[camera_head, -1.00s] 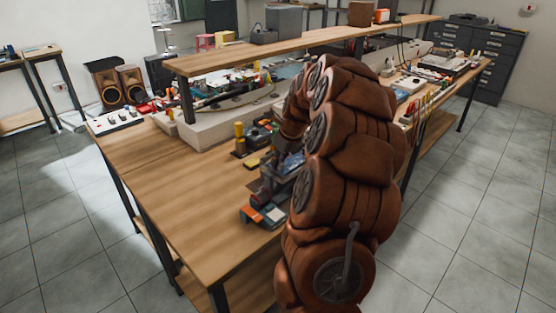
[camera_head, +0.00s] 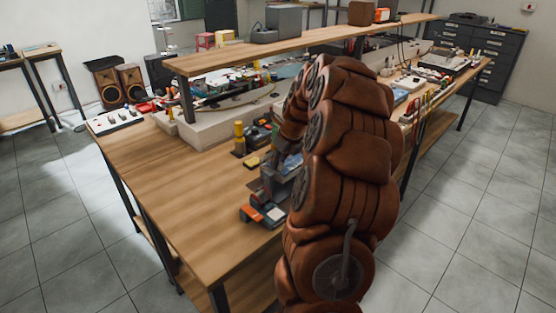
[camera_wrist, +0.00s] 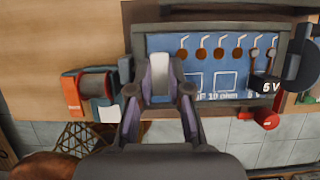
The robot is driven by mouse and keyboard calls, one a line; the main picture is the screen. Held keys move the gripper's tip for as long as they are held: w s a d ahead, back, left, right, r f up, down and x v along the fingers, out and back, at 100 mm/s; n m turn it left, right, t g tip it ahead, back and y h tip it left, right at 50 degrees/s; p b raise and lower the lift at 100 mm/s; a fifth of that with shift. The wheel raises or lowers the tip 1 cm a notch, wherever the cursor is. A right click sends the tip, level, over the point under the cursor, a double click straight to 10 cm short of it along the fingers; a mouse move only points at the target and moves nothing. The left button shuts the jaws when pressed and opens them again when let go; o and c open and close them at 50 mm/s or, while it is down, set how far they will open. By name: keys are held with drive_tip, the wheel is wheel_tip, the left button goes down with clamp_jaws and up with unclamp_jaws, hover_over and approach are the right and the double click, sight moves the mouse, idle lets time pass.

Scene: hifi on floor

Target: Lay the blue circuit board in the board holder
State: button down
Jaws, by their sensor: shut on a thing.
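The blue circuit board (camera_wrist: 222,82) shows in the wrist view, with a row of orange discs, white outlines and lettering. My gripper (camera_wrist: 160,78) has its two fingers closed around a pale upright block at the board's left part. The board lies within the outline of the dark board holder (camera_wrist: 215,30), whose bar runs along its far edge. Whether the board is fully seated cannot be told. In the head view the holder (camera_head: 272,178) stands near the bench's right edge, and my arm hides much of it and the board.
An orange-and-grey device (camera_wrist: 92,92) sits left of the holder. A red knob (camera_wrist: 264,119) and a dark round part (camera_wrist: 302,66) are at its right. A yellow-topped bottle (camera_head: 239,138) and a raised shelf (camera_head: 290,47) stand behind. The bench's left front (camera_head: 175,200) is clear.

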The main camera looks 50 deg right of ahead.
drive_tip(key=c, duration=0.6)
unclamp_jaws()
drive_tip(key=shift+r, duration=0.1)
drive_tip(key=shift+r+p, duration=1.45)
drive_tip(key=shift+r, duration=1.5)
